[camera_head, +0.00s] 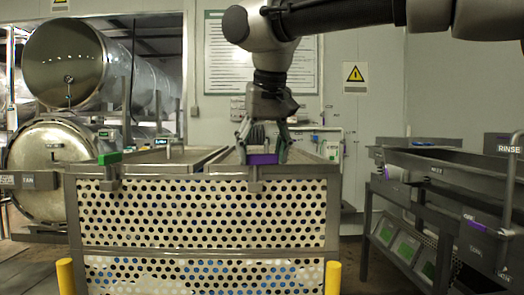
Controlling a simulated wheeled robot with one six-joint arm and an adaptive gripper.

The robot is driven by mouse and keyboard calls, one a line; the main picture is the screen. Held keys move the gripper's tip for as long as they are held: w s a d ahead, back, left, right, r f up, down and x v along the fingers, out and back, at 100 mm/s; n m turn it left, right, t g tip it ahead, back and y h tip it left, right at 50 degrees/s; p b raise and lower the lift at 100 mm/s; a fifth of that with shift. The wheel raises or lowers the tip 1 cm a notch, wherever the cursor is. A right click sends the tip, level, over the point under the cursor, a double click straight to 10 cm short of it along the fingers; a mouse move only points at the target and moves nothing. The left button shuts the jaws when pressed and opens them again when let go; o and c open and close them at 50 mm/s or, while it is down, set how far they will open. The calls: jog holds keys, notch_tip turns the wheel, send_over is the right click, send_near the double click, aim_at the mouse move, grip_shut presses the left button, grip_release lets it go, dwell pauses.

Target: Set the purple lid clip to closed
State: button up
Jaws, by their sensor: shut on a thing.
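The purple lid clip (263,159) sits on the top front rim of the perforated basket (205,213), right of its middle. My gripper (263,152) points down from above and is shut on the purple clip, with a finger at each side of it. The clip's grey lower bracket hangs over the basket's front edge. The fingers hide part of the clip, and I cannot tell its exact angle. A green clip (109,158) sits on the same rim at the left.
Two yellow posts (66,276) stand at the basket's front corners. A grey rinse trough (440,165) stands at the right, with a gap of floor between. Round steel vessels (62,62) stand at the left. A yellow warning sign (354,74) hangs on the back wall.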

jog(key=n, duration=0.1)
jog(key=n+y, duration=0.1)
jog(key=n, duration=0.2)
jog(key=shift+w+n+g+y, duration=0.3)
jog(key=shift+w+y, duration=0.05)
jog(key=shift+y, duration=0.05)
jog(key=n, duration=0.2)
jog(key=n+g+y, duration=0.1)
jog(key=shift+w+n, duration=0.25)
jog(key=shift+n, duration=0.05)
jog(key=shift+w+a+n+g+y, duration=0.15)
jog(key=shift+n+g, duration=0.3)
jog(key=shift+n, duration=0.75)
jog(key=shift+a+n+g+y, duration=0.2)
jog(key=shift+n+g, duration=0.2)
jog(key=shift+n, duration=0.8)
jog(key=shift+w+a+n+g+y, duration=0.15)
jog(key=shift+n+g, duration=0.3)
jog(key=shift+n, duration=0.75)
jog(key=o, duration=1)
